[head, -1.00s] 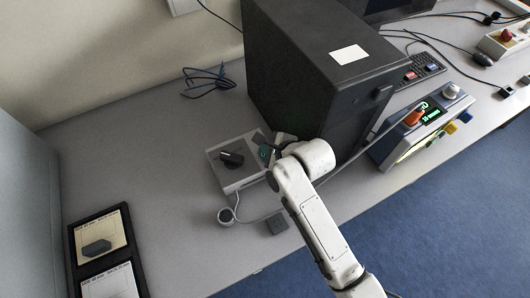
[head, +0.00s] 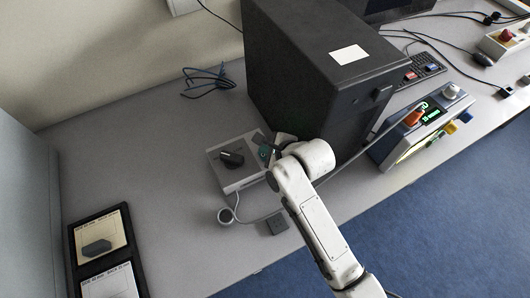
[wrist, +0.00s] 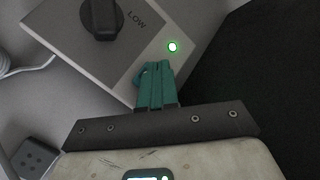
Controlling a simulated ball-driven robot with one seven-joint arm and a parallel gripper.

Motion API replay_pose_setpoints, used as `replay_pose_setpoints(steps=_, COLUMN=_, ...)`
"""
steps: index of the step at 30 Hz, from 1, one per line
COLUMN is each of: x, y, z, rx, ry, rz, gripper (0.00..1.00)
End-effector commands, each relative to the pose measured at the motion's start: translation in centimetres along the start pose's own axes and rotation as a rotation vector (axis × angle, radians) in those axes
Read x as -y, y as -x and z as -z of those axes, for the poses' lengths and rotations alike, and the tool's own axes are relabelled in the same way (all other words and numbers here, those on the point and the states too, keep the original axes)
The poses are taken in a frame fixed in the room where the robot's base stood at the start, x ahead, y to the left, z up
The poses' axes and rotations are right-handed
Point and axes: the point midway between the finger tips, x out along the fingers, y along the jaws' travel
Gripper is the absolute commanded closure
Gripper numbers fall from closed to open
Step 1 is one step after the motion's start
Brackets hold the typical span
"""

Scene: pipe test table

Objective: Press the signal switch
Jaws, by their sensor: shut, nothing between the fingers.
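A light grey control box (head: 229,180) stands on the table against the black cabinet. It carries a black knob (head: 232,158), which also shows in the wrist view (wrist: 101,18) beside the word LOW. A small round light (wrist: 172,47) on its top glows green; I cannot tell whether this is the signal switch or only its lamp. My gripper (wrist: 157,68) is shut and empty, its teal fingertips over the box's top just below the green light. In the head view my gripper (head: 265,152) is partly hidden by my arm. I cannot tell if the fingertips touch the box.
The tall black cabinet (head: 300,70) stands close behind and right of my gripper. A device with a green display (head: 431,115) stands right. The table's left middle is clear.

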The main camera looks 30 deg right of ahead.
Motion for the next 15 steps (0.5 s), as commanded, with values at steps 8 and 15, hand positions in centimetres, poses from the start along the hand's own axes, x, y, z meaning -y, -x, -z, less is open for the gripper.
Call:
replay_pose_setpoints(steps=8, x=-0.43, y=-0.52, z=0.38, rx=0.0, ry=0.0, rz=-0.001, gripper=1.0)
replay_pose_setpoints(steps=15, x=-0.42, y=-0.52, z=0.39, rx=0.0, ry=0.0, rz=-0.001, gripper=1.0)
